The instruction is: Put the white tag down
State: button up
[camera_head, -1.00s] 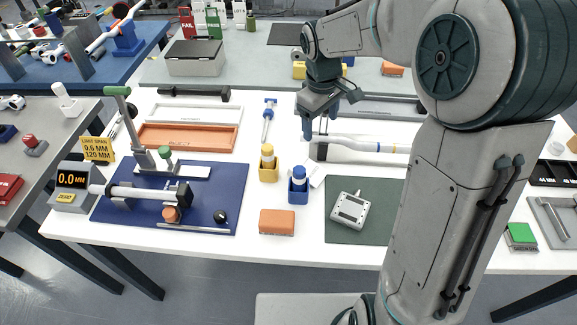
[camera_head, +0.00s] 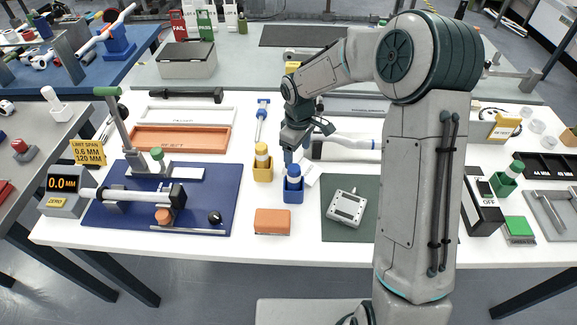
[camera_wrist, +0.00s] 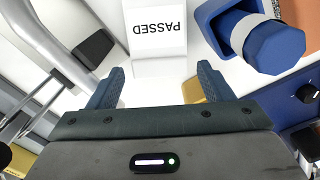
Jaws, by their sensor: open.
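The white tag (camera_wrist: 160,28), printed PASSED, lies in the wrist view just ahead of my gripper (camera_wrist: 158,85), roughly centred between the fingers. In the head view it is a small white piece (camera_head: 313,174) beside the blue holder (camera_head: 293,194), to the holder's right. My gripper (camera_head: 294,155) is open, with nothing seen between its fingers, and hangs just behind the blue-capped bottle. Gaps show between the tag and both fingers in the wrist view. How high the fingers are above the table cannot be told.
The blue-capped bottle (camera_wrist: 275,46) stands close at the right in the wrist view. A yellow holder (camera_head: 263,171) is left of the blue one. A white and grey tube (camera_head: 345,140) lies to the right. An orange block (camera_head: 272,221) and green mat (camera_head: 335,229) are nearer.

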aim_at(297, 161)
jog(key=shift+w+a+f+p, duration=0.1)
jog(key=shift+f+p, duration=0.1)
jog(key=shift+f, duration=1.1)
jog(key=shift+w+f+p, duration=0.1)
jog(key=shift+f+p, duration=0.05)
jog(key=shift+f, duration=1.15)
jog(key=c, duration=0.7)
jog(key=shift+r, duration=0.15)
